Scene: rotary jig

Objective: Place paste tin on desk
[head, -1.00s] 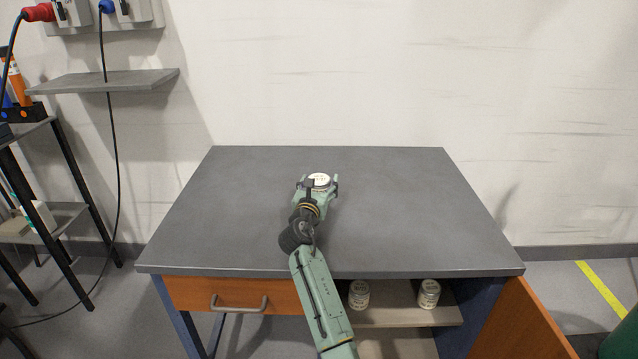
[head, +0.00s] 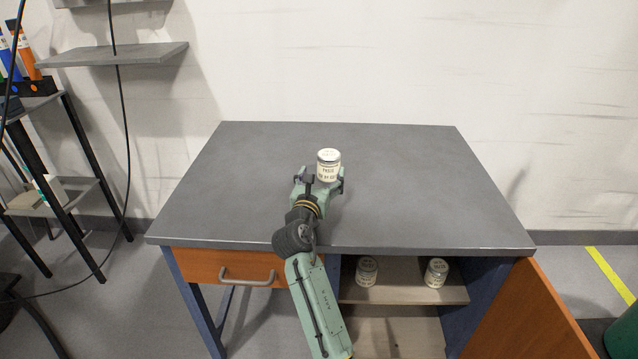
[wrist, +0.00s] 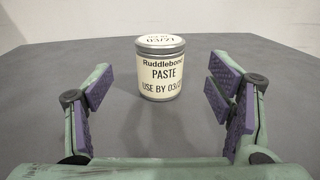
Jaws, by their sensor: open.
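The paste tin (head: 328,165) stands upright on the grey desk (head: 400,200), near the middle of its top. In the wrist view the tin (wrist: 160,70) has a silver lid and a cream label reading "Ruddlebond PASTE USE BY 03/2", with the last part cut short. My gripper (head: 320,180) is low over the desk, on the near side of the tin. In the wrist view my gripper (wrist: 165,100) is open, with its purple-padded fingers spread wide. The tin stands beyond the fingers and appears clear of both pads.
Two similar tins, one on the left (head: 366,271) and one on the right (head: 437,272), stand on the shelf under the desk. A cabinet door (head: 530,310) hangs open at right. A drawer (head: 225,268) is at left. The desk top around the tin is clear.

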